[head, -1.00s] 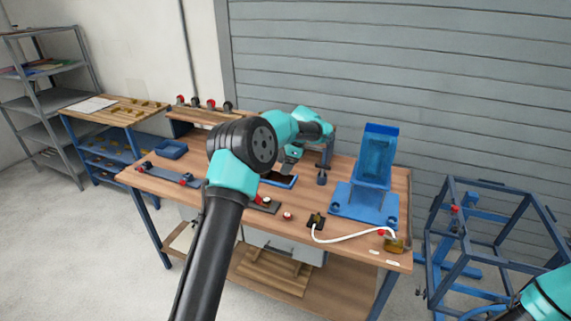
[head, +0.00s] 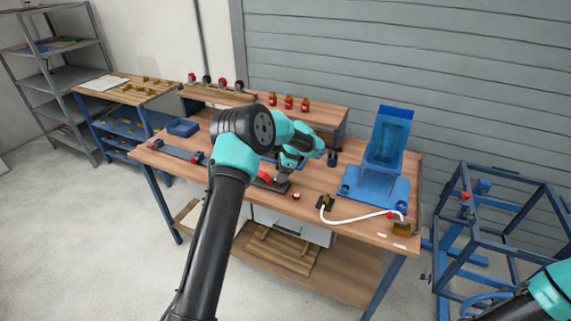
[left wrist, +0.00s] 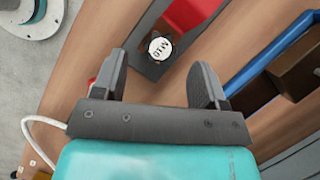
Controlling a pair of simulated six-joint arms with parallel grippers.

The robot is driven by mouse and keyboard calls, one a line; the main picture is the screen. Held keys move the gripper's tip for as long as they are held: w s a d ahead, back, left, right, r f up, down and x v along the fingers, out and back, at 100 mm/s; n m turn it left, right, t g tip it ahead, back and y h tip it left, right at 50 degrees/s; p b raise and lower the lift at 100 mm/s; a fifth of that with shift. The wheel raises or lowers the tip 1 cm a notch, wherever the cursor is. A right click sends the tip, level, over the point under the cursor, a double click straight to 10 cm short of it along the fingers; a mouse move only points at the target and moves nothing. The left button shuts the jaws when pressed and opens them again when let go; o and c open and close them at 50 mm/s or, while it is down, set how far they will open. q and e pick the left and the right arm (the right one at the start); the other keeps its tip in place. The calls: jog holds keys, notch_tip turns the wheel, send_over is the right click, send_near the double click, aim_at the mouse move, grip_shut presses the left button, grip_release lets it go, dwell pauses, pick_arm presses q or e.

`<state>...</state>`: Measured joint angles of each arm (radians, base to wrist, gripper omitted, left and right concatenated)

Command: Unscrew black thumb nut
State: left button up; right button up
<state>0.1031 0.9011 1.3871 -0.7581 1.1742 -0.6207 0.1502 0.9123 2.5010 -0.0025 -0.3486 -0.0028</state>
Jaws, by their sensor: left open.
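A round piece with a white top (left wrist: 160,48) marked with dark lettering and ringed by a dark rim sits on a dark plate (left wrist: 150,66) in the left wrist view. It looks like the black thumb nut. A red block (left wrist: 197,14) is right beside it. My left gripper (left wrist: 160,62) is open and empty, with one finger on each side of the line to the round piece, which lies just past the fingertips. In the head view my left gripper (head: 283,177) is low over the dark plate and hides the nut. My right gripper is out of frame.
A blue tray (left wrist: 290,45) lies to the right in the left wrist view. A blue stand (head: 375,187) and a white cable (head: 350,219) occupy the bench's right side. Red bottles (head: 288,102) stand on the rear shelf.

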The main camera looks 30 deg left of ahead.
pick_arm(q)
jog(key=shift+x, duration=1.75)
jog(key=shift+c, duration=0.4)
jog(key=c, duration=0.9)
jog(key=n+g+h, duration=0.1)
jog(key=n, duration=0.3)
jog(key=shift+w, duration=0.1)
jog(key=n+h, duration=0.1)
jog(key=n, duration=0.1)
jog(key=n+g+h, duration=0.1)
jog(key=n, duration=0.2)
jog(key=shift+a+n, duration=0.2)
jog(key=shift+n, duration=0.1)
jog(key=n+h, duration=0.2)
jog(key=n, duration=0.3)
jog(key=shift+a, duration=0.1)
jog(key=n+h, duration=0.1)
jog(key=n, duration=0.1)
jog(key=n+t, duration=0.1)
jog(key=n, duration=0.2)
jog(key=shift+a+h, duration=0.1)
jog(key=shift+h, duration=0.3)
jog(key=o, duration=0.8)
jog(key=shift+o, duration=0.2)
